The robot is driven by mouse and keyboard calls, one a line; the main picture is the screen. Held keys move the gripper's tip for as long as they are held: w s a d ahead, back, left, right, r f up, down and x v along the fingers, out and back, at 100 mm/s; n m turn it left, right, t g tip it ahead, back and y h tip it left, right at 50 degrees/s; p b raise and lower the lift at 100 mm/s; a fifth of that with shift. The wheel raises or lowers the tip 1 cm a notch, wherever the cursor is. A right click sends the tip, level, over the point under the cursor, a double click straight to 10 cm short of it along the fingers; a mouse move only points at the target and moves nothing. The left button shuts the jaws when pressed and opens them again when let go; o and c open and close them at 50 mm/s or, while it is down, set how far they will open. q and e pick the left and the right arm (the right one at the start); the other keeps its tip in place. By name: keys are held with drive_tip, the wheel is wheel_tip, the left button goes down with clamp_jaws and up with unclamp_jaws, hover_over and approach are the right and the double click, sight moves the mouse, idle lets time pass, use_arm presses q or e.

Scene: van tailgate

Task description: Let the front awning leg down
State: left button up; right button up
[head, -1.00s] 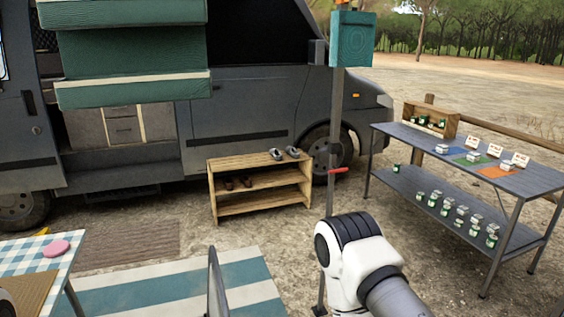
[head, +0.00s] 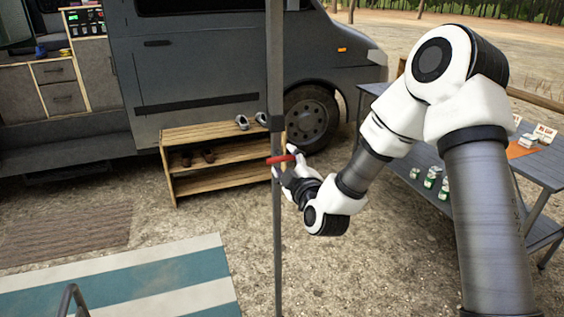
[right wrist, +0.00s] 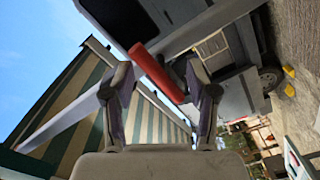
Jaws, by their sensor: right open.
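The front awning leg (head: 277,225) is a grey upright pole in front of the van; its top runs out of the head view. A red handle (head: 279,159) sticks out sideways from a dark collar on it. My right gripper (head: 285,168) is at the handle, beside the pole. In the right wrist view its two fingers (right wrist: 160,98) are apart, with the red handle (right wrist: 155,70) showing between them. I cannot tell whether a finger touches it. The striped awning (right wrist: 140,110) shows in that view. My left gripper is not in view.
A wooden shoe rack (head: 215,135) stands behind the pole, by the grey van (head: 200,65). A metal table (head: 545,165) with jars is to the right, partly behind my right arm. A striped mat (head: 150,285) lies front left. Gravel around the pole's lower part is clear.

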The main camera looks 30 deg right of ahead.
sight(277, 190)
drive_tip(key=shift+w+a+r, duration=0.1)
drive_tip(key=shift+w+r, duration=0.1)
drive_tip(key=shift+w, duration=0.3)
drive_tip(key=shift+w+a+r, duration=0.1)
drive_tip(key=shift+w+r, duration=0.05)
drive_tip(key=shift+w, duration=0.35)
drive_tip(key=shift+w+d, duration=0.15)
drive_tip(key=shift+w, duration=0.1)
drive_tip(key=shift+w+d+f, duration=0.1)
drive_tip(key=shift+d+f, duration=0.15)
drive_tip(key=shift+a+r, duration=0.1)
drive_tip(key=shift+a, duration=0.05)
clamp_jaws()
wheel_tip(277, 190, down, 12)
drive_tip(key=b, duration=0.6)
drive_tip(key=shift+b, duration=0.3)
unclamp_jaws()
